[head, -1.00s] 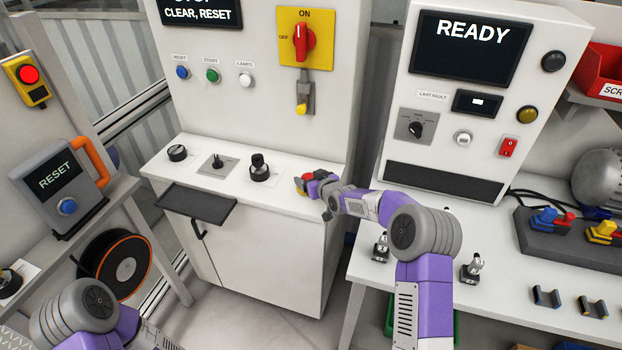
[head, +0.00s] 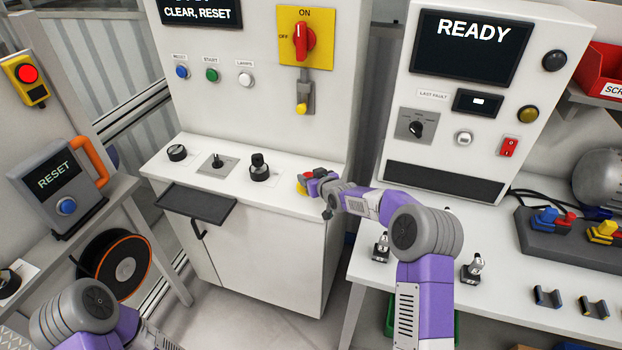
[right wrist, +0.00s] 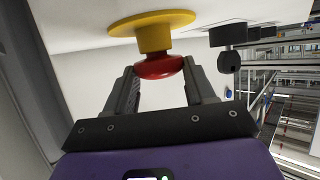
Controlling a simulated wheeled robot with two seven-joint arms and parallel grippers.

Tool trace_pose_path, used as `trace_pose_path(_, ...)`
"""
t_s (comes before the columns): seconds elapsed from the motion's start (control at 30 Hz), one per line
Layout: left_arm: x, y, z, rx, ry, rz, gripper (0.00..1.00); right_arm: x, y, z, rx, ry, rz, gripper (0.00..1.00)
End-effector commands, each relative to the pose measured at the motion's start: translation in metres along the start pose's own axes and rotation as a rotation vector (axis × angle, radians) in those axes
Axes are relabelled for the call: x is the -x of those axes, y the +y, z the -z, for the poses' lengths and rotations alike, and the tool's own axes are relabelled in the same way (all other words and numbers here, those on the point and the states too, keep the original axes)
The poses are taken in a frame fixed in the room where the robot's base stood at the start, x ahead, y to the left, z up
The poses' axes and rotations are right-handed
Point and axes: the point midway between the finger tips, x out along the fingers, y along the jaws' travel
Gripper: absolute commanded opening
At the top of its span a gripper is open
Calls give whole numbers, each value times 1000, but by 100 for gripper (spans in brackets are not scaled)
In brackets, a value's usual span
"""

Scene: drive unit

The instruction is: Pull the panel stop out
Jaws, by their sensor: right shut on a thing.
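The panel stop, a red mushroom button on a yellow base, stands at the right end of the white console's ledge. In the head view its red cap (head: 306,175) and yellow base (head: 301,187) show just past my right gripper (head: 315,179). In the right wrist view the red cap (right wrist: 160,67) sits between the two fingertips of my right gripper (right wrist: 158,78), under the yellow collar and disc (right wrist: 152,22). The gripper is shut on the cap. My left arm shows at the lower left of the head view, but its gripper is out of view.
Other controls on the ledge are a black knob (head: 259,167), a small lever switch (head: 217,162) and a round dial (head: 177,152). A black tray (head: 196,204) juts from the console front. The READY panel (head: 472,45) stands at right beyond a gap.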

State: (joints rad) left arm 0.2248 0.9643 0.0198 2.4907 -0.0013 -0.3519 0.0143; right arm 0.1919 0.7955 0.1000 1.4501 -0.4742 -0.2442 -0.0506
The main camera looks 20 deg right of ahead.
Motion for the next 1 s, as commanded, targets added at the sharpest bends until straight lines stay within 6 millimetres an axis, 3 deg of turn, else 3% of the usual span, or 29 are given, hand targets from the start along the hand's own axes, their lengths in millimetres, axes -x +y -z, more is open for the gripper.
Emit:
trace_pose_path(0.07,-3,-1,0,0,0,0,43,4,1,12,1,13,-2,0)
trace_pose_path(0.27,-2,-1,0,0,0,0,43,4,0,13,1,13,-2,0)
trace_pose_path(0.3,-2,-1,0,0,0,0,43,4,0,13,1,13,-2,56)
trace_pose_path(0.47,-2,-1,0,0,0,0,43,4,0,12,1,12,-1,80)
trace_pose_path(0.77,-2,-1,0,0,0,0,43,4,0,11,1,9,-1,80)
trace_pose_path(1.0,-2,-1,0,0,0,0,43,27,1,12,0,9,-2,80)
